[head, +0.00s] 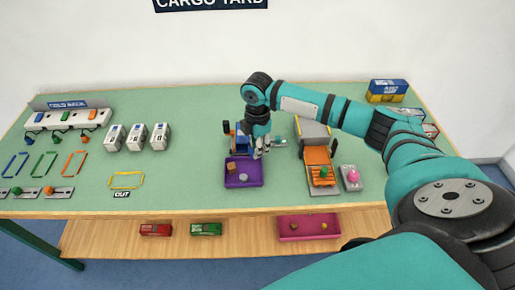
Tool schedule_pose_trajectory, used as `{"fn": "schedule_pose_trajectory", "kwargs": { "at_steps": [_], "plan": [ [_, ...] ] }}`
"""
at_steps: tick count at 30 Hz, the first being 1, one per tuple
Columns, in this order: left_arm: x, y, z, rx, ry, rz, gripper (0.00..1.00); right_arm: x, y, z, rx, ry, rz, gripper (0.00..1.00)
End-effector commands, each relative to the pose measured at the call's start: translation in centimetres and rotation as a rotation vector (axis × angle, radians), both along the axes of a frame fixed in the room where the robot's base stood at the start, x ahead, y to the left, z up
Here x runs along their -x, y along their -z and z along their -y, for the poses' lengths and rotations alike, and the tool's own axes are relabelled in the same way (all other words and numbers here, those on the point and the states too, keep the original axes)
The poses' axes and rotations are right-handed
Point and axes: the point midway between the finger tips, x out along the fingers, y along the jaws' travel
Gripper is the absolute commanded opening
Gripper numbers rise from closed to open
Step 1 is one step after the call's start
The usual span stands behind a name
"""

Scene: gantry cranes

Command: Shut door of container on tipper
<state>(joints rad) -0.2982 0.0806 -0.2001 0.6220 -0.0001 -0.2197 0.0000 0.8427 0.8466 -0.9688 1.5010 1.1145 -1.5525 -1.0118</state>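An orange and grey vehicle, which looks like the tipper (318,156), stands right of the middle of the table. A grey box, which looks like its container (312,131), is at its far end. I cannot make out the door or how far it is open. My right gripper (262,152) points down left of the tipper, above the far right corner of a purple tray (243,184). It is apart from the container. Its fingers are too small to tell whether they are open or shut. My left gripper is not in view.
A blue vehicle (236,136) stands behind the purple tray, close to my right gripper. A grey box with a pink button (353,176) is right of the tipper. Stacked containers (387,88) stand at the back right. The table (200,185) has free room left of the tray.

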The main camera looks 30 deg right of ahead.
Motion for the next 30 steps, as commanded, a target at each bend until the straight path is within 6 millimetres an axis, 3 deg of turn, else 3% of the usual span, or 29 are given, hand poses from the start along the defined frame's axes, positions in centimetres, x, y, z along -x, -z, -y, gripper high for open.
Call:
{"fn": "schedule_pose_trajectory", "kwargs": {
  "at_steps": [12, 17, 30],
  "plan": [
    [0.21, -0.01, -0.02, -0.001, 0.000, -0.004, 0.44, 0.00, 1.14, -0.01, 0.000, 0.000, 0.001, 0.17],
    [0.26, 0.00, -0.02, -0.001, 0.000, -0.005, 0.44, 0.00, 1.11, -0.02, 0.000, 0.000, 0.001, 0.00],
    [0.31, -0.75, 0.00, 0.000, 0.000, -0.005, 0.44, -0.01, 0.83, -0.12, 0.000, 0.028, 0.002, 0.00]
  ]
}}
